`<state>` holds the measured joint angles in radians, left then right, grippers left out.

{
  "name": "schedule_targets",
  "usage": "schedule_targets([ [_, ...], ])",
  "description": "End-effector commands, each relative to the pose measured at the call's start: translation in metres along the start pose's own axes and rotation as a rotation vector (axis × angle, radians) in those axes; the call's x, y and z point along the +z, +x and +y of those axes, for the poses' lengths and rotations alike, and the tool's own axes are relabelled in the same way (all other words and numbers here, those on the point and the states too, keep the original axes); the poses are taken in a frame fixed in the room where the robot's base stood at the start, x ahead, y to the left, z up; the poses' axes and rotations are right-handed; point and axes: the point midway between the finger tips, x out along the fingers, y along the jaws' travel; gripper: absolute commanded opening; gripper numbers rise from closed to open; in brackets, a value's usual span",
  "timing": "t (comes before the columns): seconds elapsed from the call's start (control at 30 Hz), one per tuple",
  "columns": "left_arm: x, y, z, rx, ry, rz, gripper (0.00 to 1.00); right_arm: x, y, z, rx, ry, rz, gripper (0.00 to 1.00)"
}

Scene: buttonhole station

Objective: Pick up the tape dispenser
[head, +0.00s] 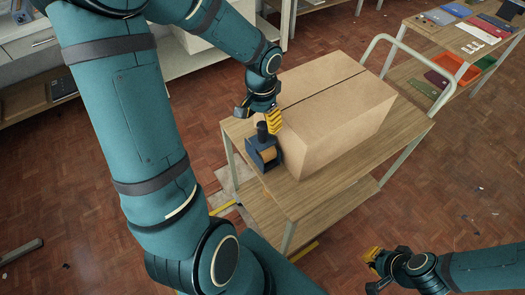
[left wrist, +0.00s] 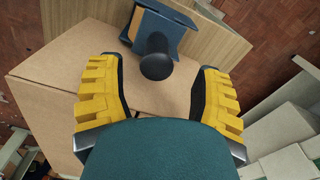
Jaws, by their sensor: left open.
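The tape dispenser (head: 264,152), dark blue-grey with a brown roll and a black upright knob handle, stands on the trolley's wooden top by its left edge, beside a cardboard box. In the left wrist view the dispenser (left wrist: 178,38) is at the top, its round knob (left wrist: 156,67) facing the camera between the finger ends. My left gripper (head: 262,114) is open, just above the handle; its yellow-padded fingers lie either side of the knob with gaps, and it holds nothing. My right gripper (head: 373,271) is low at the right, fingers apart and empty, away from the trolley.
The large closed cardboard box (head: 335,110) fills much of the trolley top (head: 390,138), close to the dispenser's right. The trolley has a lower shelf and a pale push handle (head: 425,75). Behind right, another table holds folders and an orange tray (head: 455,69).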

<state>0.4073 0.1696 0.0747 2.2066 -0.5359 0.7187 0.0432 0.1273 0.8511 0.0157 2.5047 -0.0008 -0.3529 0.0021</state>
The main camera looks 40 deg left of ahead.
Motion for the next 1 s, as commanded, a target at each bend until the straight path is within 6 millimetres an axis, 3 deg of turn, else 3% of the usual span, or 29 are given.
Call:
schedule_targets([
  [0.2, 0.001, 0.035, 0.004, 0.002, 0.001, -0.004, 0.65, -0.001, 0.014, 0.005, 0.000, -0.001, 0.006, 0.00],
  [0.5, 0.000, 0.040, 0.004, 0.001, 0.001, -0.001, 0.67, -0.002, 0.014, 0.005, 0.000, -0.001, 0.008, 0.00],
  [0.7, 0.000, 0.039, 0.004, 0.001, 0.001, -0.001, 0.00, -0.002, 0.014, 0.005, 0.000, -0.001, 0.008, 0.00],
  [1.0, -0.001, 0.039, 0.004, 0.001, 0.001, 0.001, 0.00, -0.002, 0.014, 0.005, 0.000, -0.001, 0.007, 0.00],
])
